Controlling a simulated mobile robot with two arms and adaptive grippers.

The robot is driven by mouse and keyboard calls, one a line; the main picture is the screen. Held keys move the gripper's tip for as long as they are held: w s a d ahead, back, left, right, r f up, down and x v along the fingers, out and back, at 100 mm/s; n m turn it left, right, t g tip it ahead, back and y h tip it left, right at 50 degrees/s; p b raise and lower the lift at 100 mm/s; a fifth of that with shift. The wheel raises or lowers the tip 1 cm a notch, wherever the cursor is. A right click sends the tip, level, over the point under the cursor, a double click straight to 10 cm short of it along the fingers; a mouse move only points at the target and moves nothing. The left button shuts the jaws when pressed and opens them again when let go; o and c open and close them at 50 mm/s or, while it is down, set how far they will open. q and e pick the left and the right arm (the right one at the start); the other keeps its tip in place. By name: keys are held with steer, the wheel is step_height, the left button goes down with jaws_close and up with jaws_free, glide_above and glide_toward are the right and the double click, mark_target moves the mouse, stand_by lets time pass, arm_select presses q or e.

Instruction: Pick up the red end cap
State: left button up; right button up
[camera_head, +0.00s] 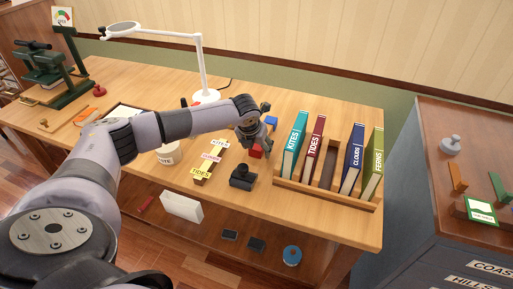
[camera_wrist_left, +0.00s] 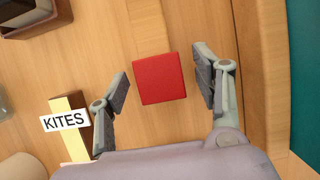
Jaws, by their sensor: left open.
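The red end cap (camera_wrist_left: 160,79) is a small red block lying on the wooden table (camera_head: 318,218). In the wrist view it sits between the two open fingers of my left gripper (camera_wrist_left: 161,88), with a gap on each side. In the head view the red end cap (camera_head: 256,152) shows partly below my left gripper (camera_head: 257,140), which hides some of it. The gripper is empty and points down at the block. My right gripper is not in view.
A wooden book rack (camera_head: 325,190) with several upright books stands just right of the red cap. A blue block (camera_head: 271,121) lies behind it, and a black object (camera_head: 242,177) stands in front. A strip with word labels (camera_head: 209,163) lies to the left. A white lamp (camera_head: 203,70) stands behind.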

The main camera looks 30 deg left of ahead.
mark_target(256, 146)
arm_select(q)
steer(key=shift+w+f, duration=0.1)
steer(key=c, duration=1)
steer(key=shift+c, duration=0.2)
step_height(256, 146, up, 20)
steer(key=b, duration=0.2)
